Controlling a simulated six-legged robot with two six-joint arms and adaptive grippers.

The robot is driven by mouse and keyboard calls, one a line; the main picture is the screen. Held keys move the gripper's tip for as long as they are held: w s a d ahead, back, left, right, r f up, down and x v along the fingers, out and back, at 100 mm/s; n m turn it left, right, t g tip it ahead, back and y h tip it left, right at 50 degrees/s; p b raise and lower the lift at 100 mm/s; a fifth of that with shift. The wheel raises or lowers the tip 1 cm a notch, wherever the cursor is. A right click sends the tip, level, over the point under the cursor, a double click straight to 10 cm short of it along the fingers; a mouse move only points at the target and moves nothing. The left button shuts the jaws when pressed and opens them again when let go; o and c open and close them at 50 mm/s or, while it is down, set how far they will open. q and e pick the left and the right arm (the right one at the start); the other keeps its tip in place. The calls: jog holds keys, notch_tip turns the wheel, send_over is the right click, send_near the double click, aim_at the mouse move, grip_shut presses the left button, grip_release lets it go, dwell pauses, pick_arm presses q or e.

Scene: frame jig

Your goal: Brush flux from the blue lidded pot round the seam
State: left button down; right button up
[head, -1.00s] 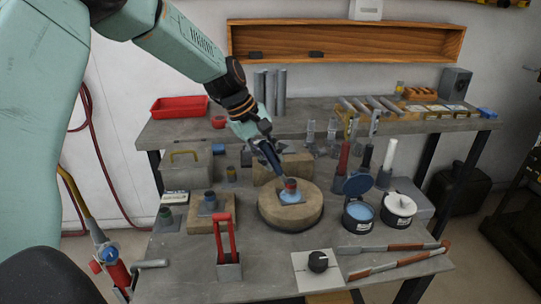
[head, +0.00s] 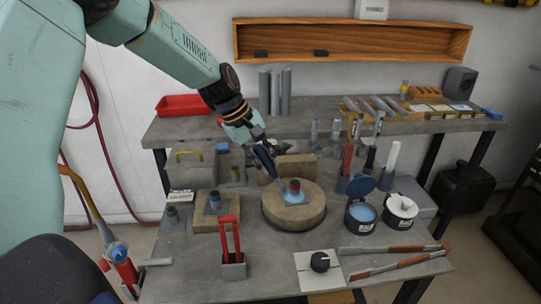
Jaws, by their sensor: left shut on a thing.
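My left gripper (head: 258,148) is shut on a slim, dark blue brush (head: 266,163) that slants down to the right. The brush's lower end is beside the foot of a red-banded stub (head: 295,188) on a small plate (head: 297,199). Light blue colour shows on the plate around the stub's foot. I cannot tell whether the bristles touch the seam. The plate sits on a round tan block (head: 293,216). The blue pot (head: 361,216) stands right of the block, its blue lid (head: 362,184) tipped up and blue contents showing. My right gripper is not in view.
A white-topped pot (head: 400,207) stands right of the blue pot. Similar stubs on plates (head: 214,203) stand at left. An upright tan block (head: 288,167) stands behind.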

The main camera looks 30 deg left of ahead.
pick_arm(q)
jog(key=shift+w+d+b, duration=0.3)
jog(key=shift+w+d, duration=0.3)
jog(key=shift+d, duration=0.05)
jog(key=shift+s+a+p, duration=0.65)
jog(key=shift+a+p, duration=0.05)
jog(key=shift+p, duration=0.3)
jog(key=shift+w+d+f+b, duration=0.15)
jog(key=shift+w+d+b, duration=0.25)
jog(key=shift+w+d, duration=0.25)
jog(key=shift+s+a+p, duration=0.65)
jog(key=shift+s+p, duration=0.05)
jog(key=shift+p, duration=0.4)
jog(key=shift+w+d+b, duration=0.5)
jog(key=shift+w+d, duration=0.2)
